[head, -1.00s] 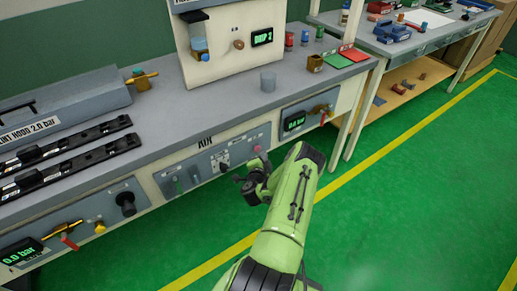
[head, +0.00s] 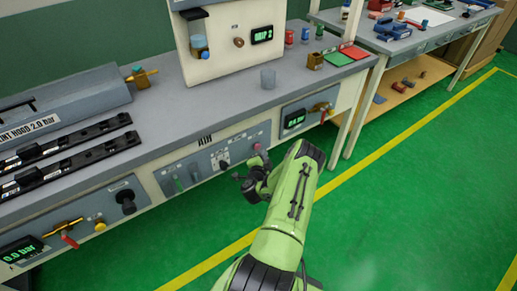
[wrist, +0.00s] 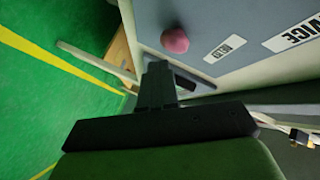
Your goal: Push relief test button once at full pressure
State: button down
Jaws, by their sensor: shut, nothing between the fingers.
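My gripper (head: 257,160) is shut and empty, in front of the bench's front panel near a pink-red button (head: 257,147). In the wrist view the shut fingers (wrist: 157,75) point toward the panel. The pink-red button (wrist: 175,41) is beyond them, slightly right, with a visible gap in the picture; contact is not visible. A label near it contains "VICE". A yellow button (head: 100,227) is on the left panel, beside a gauge (head: 20,250) reading 0.0 bar. I cannot read which button is the relief test button.
The left panel also has a black knob (head: 126,201) and a red-handled valve (head: 69,239). Another display (head: 294,118) and valve (head: 321,107) are right of the pink-red button. A hood (head: 65,105) and black rails (head: 65,165) lie on the bench. Green floor in front is clear.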

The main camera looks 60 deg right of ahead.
jog(key=shift+w+d, duration=0.1)
dwell(0.7)
jog(key=shift+w+d+p, duration=0.1)
jog(key=shift+w+p, duration=0.2)
jog(key=shift+p, duration=0.1)
jog(key=shift+w+d, duration=0.2)
jog(key=shift+w, duration=0.25)
dwell(0.5)
jog(key=shift+s+a, duration=0.4)
jog(key=shift+s, duration=0.4)
jog(key=s, duration=0.1)
jog(key=s+a+b, duration=0.1)
jog(key=s, duration=0.1)
jog(key=s+a+b, duration=0.1)
jog(key=shift+s+a, duration=0.1)
jog(key=shift+s, duration=0.15)
